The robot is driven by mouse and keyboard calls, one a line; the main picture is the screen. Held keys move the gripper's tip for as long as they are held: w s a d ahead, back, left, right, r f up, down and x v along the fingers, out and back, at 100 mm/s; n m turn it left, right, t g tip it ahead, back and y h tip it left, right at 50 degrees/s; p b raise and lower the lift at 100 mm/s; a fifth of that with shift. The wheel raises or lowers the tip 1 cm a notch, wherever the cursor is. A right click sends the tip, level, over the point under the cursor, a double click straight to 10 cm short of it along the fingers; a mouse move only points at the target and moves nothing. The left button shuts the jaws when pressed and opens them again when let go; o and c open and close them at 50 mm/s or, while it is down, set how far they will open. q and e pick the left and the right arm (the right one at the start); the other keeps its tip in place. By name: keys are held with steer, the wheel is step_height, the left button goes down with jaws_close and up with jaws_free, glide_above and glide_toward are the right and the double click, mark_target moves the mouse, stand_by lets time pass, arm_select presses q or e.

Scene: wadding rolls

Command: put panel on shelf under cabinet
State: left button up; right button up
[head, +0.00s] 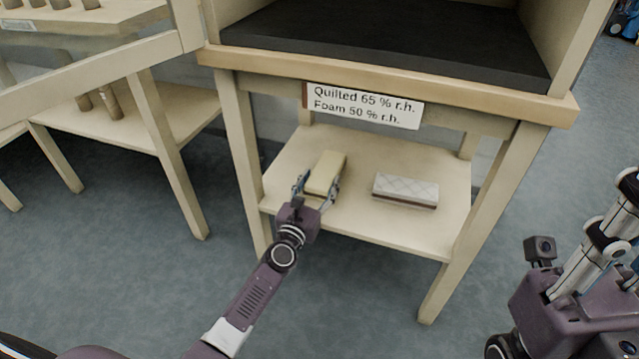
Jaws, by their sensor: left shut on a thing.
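A plain yellowish panel (327,172) is at the left part of the lower shelf (400,229) under the cabinet (390,76). My left gripper (317,190) is shut on its near end, with a finger on each side. I cannot tell whether the panel rests on the shelf or hangs just above it. A white quilted panel (406,188) with a brown lower edge lies on the same shelf, to the right and apart from the first.
A label (363,105) on the cabinet's front reads "Quilted 65 % r.h., Foam 50 % r.h." The shelf's legs stand at its corners. A second table (130,125) with rolls stands at left. Bare shelf shows between and around the panels.

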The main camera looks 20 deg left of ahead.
arm_select(q)
steer(key=o, duration=0.3)
steer(key=shift+f, duration=0.15)
steer(key=o, duration=0.5)
steer(key=shift+c, duration=0.2)
